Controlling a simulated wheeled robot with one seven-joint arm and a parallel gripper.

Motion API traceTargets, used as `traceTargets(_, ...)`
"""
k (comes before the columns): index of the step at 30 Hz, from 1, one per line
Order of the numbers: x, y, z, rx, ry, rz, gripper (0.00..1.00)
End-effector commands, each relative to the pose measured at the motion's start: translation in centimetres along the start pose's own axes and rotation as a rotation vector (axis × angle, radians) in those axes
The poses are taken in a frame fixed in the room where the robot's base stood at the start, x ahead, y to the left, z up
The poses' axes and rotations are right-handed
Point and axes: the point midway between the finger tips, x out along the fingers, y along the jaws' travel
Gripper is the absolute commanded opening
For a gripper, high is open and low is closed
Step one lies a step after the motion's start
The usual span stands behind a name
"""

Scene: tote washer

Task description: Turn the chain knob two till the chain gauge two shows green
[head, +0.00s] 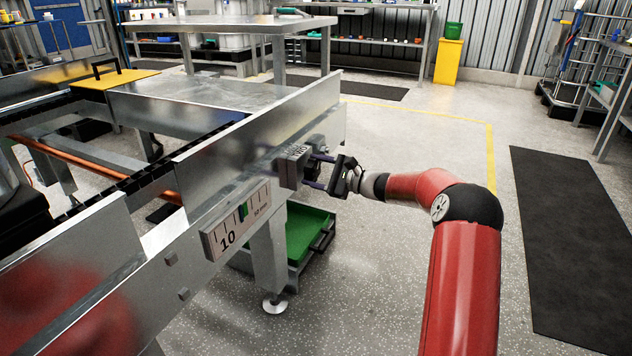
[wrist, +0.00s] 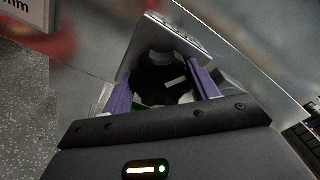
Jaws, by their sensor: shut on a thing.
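The chain knob two (wrist: 160,72) is a dark lobed knob with a white mark, in front of a grey lettered plate in the wrist view. My gripper (wrist: 162,88) is shut on it, with one purple finger on each side. In the head view my gripper (head: 316,171) reaches from the right to the grey block (head: 292,166) on the conveyor's side, and the fingers hide most of the knob. The chain gauge two (head: 236,221) is a white scale plate marked 10, left of the knob. It has a small green band with a dark mark by it; the exact reading is too small to tell.
The conveyor's metal side wall (head: 262,115) runs behind the knob and gauge. A green tray (head: 308,230) sits low under the conveyor, below my gripper. A metal table (head: 230,24) stands behind. The floor to the right is open, with a black mat (head: 570,240).

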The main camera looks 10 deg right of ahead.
Motion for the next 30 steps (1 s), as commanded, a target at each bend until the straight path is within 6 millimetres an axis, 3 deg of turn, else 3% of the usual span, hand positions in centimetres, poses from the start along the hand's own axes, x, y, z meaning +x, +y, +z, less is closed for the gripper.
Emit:
traceTargets(15,-0.03,0.18,-0.11,-0.321,0.002,0.000,0.37)
traceTargets(30,-0.03,0.19,-0.13,-0.375,0.002,0.001,0.37)
